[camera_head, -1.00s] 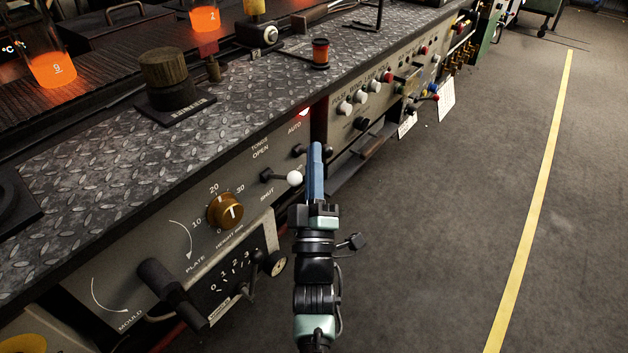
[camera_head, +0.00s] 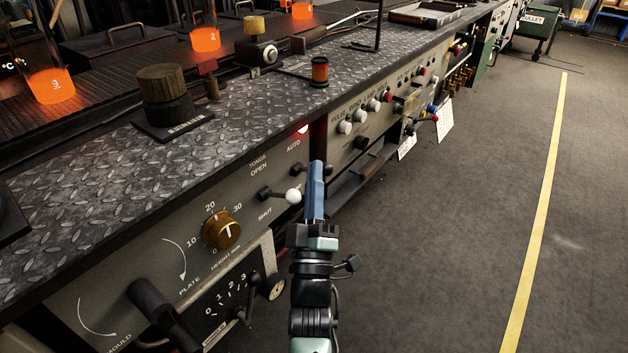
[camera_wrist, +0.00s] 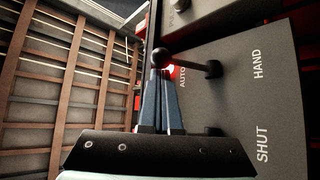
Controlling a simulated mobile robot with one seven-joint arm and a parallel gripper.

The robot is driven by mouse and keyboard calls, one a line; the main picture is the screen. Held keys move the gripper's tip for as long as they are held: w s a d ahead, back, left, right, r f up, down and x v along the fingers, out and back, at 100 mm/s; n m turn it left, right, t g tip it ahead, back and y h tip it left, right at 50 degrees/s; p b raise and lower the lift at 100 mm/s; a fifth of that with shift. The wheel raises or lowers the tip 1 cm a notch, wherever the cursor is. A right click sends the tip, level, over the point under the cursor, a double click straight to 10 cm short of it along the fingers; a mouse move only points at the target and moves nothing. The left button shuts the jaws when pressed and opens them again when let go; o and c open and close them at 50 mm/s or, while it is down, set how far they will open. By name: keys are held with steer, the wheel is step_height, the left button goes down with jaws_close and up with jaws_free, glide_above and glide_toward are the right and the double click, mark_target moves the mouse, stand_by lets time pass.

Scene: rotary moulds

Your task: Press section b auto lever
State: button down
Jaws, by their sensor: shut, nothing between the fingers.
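A black-knobbed lever (camera_head: 327,169) sticks out of the grey panel below the AUTO label and a red light; in the head view my fingers partly cover it. In the wrist view its round black knob (camera_wrist: 163,57) is at the fingertips, with its stalk running right to the panel between AUTO and HAND. My gripper (camera_head: 316,166) is shut and empty, its blue fingers together beside the knob. In the wrist view my gripper (camera_wrist: 160,76) has its tips just below the knob; I cannot tell whether they touch.
A white-knobbed lever (camera_head: 293,196) sits left of my gripper, between OPEN and SHUT. A brass dial (camera_head: 221,230) and a black handle (camera_head: 150,302) are lower left. Several coloured knobs (camera_head: 373,105) line the farther panel. The floor (camera_head: 460,230) to the right is clear.

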steer(key=shift+s+f+m+h+b, duration=0.1)
steer(key=shift+f+m+h+b, duration=0.35)
steer(key=shift+m+b, duration=0.4)
step_height(320, 180, down, 5)
steer(key=m+g+h+b, duration=0.1)
steer(key=m+h+b, duration=0.8)
steer(key=m+h, duration=0.1)
steer(key=m+g+h+b, duration=0.1)
steer(key=m+h+b, duration=0.4)
steer(key=shift+d+m+g+b, duration=0.1)
steer(key=shift+m+g+b, duration=0.2)
steer(key=shift+m+b, duration=0.05)
steer(key=shift+f, duration=0.1)
